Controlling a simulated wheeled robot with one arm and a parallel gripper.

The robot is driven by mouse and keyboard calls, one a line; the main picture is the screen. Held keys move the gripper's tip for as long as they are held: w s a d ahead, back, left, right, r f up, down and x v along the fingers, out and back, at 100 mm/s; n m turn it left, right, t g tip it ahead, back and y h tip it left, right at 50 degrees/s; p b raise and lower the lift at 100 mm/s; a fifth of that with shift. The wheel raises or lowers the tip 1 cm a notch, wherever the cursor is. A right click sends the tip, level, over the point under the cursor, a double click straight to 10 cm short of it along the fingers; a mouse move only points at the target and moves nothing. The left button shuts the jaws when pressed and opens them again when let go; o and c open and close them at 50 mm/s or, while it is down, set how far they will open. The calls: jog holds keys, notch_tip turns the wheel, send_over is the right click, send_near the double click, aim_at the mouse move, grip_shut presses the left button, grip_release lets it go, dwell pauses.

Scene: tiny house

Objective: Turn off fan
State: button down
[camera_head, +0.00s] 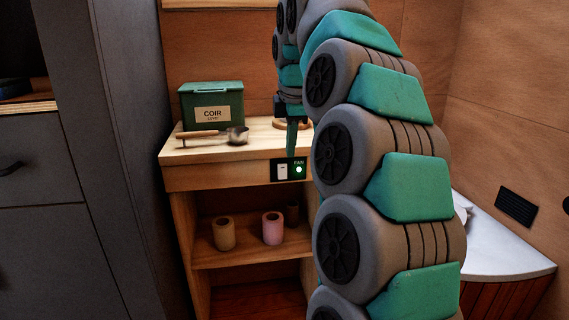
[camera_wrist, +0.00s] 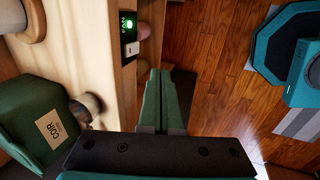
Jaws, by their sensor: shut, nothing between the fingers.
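The fan switch panel (camera_head: 288,170) is a dark plate on the front edge of the wooden shelf top, marked FAN. It has a white rocker switch (camera_head: 282,172) and a bright round light (camera_head: 299,169). In the wrist view the panel (camera_wrist: 122,38) is at the top, its light (camera_wrist: 128,22) glowing green beside the white switch (camera_wrist: 132,48). My gripper (camera_head: 291,151) points down just above the panel in the head view. In the wrist view my gripper (camera_wrist: 156,72) is shut and empty, below and right of the panel, with a visible gap. No fan is identifiable.
On the shelf top (camera_head: 215,152) stand a green COIR box (camera_head: 212,105) and a wooden-handled scoop (camera_head: 215,135). A grey cabinet (camera_head: 125,150) is close on the left. A white counter (camera_head: 495,250) is at right.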

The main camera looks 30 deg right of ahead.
aim_at(285, 170)
jog(key=shift+w+d+f, duration=0.35)
jog(key=shift+w+f, duration=0.8)
jog(key=shift+f, duration=0.45)
jog(key=shift+w+d+f, duration=0.3)
jog(key=shift+w+f, duration=0.8)
jog(key=shift+f, duration=0.55)
jog(key=shift+w+d+f, duration=0.35)
jog(key=shift+w+f, duration=0.8)
jog(key=shift+f, duration=0.45)
jog(key=shift+f, duration=0.1)
jog(key=shift+f+t, duration=0.15)
jog(key=shift+t, duration=0.25)
jog(key=shift+w+r, duration=0.15)
jog(key=shift+r, duration=0.15)
jog(key=shift+r+p, duration=0.6)
jog(key=shift+r, duration=0.15)
